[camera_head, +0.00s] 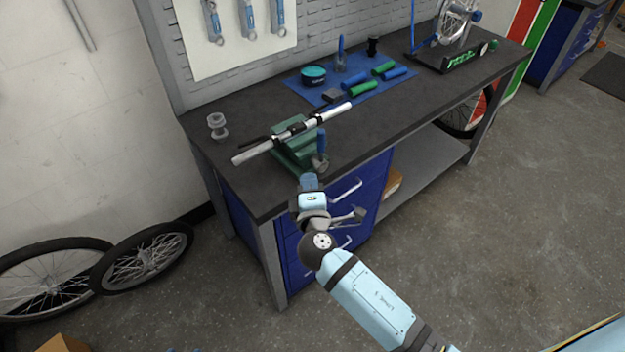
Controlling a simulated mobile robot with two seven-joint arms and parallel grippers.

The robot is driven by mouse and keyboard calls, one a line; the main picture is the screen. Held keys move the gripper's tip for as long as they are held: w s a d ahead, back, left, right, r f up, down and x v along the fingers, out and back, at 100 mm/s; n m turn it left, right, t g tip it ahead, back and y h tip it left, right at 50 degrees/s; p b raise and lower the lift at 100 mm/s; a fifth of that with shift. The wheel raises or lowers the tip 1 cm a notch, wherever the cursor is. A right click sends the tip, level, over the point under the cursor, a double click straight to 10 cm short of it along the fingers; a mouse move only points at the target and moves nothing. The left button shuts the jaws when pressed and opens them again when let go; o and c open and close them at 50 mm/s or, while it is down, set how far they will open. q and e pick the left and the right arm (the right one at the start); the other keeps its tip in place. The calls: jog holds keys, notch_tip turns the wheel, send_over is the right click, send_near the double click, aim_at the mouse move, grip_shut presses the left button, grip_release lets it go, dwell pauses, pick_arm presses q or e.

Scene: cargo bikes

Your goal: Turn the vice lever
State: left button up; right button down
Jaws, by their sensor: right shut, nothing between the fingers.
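The green vice (293,150) sits on the near left part of the dark workbench. A silver tube with black fittings (262,147) lies across its top. A grey lever part with a blue handle (321,141) stands at the vice's front right side. My right arm reaches in from below. My right gripper (358,215) is small and grey, shut and empty, in front of the blue drawers. It is lower in the picture than the vice and apart from the lever. My left gripper is not in view.
The workbench (235,180) has a blue mat (318,95) with green and blue grips and a teal tin (313,75). A grey spool (217,126) stands at its left. Blue drawers (365,200) have protruding handles. Two wheels (145,257) lean at left. The floor at right is clear.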

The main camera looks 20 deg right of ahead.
aim_at(322, 142)
jog(key=w+d+p, duration=0.2)
jog(key=w+d, duration=0.3)
jog(key=w, duration=0.4)
jog(key=shift+w+r, duration=0.1)
jog(key=shift+w+d+r+m+p, duration=0.1)
jog(key=shift+d+r+m+p, duration=0.15)
jog(key=shift+m+p, duration=0.2)
jog(key=shift+w+d+f+g, duration=0.1)
jog(key=shift+d+g, duration=0.2)
jog(key=shift+d+r, duration=0.2)
